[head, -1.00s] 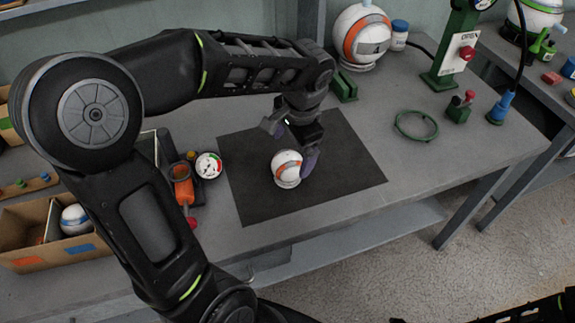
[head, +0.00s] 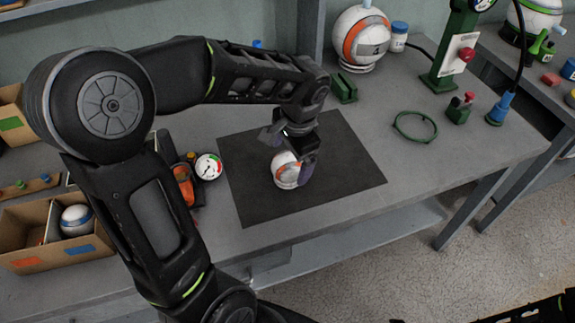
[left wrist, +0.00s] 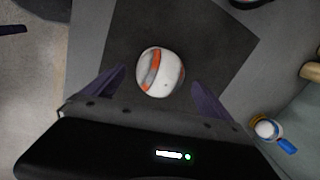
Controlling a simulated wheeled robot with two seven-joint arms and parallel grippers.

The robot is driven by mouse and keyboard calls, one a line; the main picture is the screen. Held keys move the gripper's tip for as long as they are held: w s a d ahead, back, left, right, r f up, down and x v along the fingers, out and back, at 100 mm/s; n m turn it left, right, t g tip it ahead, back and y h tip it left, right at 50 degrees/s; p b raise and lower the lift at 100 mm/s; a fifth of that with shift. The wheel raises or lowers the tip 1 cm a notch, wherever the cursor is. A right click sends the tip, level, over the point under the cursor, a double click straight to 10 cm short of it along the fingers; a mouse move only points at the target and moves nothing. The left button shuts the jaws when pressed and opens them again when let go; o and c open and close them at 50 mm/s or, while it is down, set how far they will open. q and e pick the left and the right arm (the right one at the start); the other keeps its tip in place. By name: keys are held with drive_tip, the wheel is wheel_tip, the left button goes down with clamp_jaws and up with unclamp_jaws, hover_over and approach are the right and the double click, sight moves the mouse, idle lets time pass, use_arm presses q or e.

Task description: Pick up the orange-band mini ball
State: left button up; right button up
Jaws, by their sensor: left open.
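The orange-band mini ball (head: 285,171) is small and white with an orange band. It rests on the black mat (head: 255,203) on the grey table. My left gripper (head: 288,156) is open over the ball in the head view and hides part of its top right. In the left wrist view the ball (left wrist: 160,72) sits ahead of the two purple fingers, roughly midway across the gap of my left gripper (left wrist: 160,90). No contact shows. My right gripper is not in view.
Left of the mat are a dial gauge (head: 208,167) and an orange pump-like tool (head: 184,186). A cardboard box (head: 28,257) holds a blue-banded ball (head: 76,220). A large orange-band ball (head: 361,38), green ring (head: 416,126) and green press (head: 445,55) stand behind. The mat's right part is clear.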

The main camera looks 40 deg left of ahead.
sight(287, 168)
use_arm(q)
drive_tip(key=f, duration=0.2)
drive_tip(key=a+f, duration=0.1)
drive_tip(key=f, duration=0.1)
drive_tip(key=shift+w+f, duration=0.1)
drive_tip(key=shift+f, duration=0.25)
drive_tip(key=shift+c, duration=0.2)
drive_tip(key=c, duration=1.4)
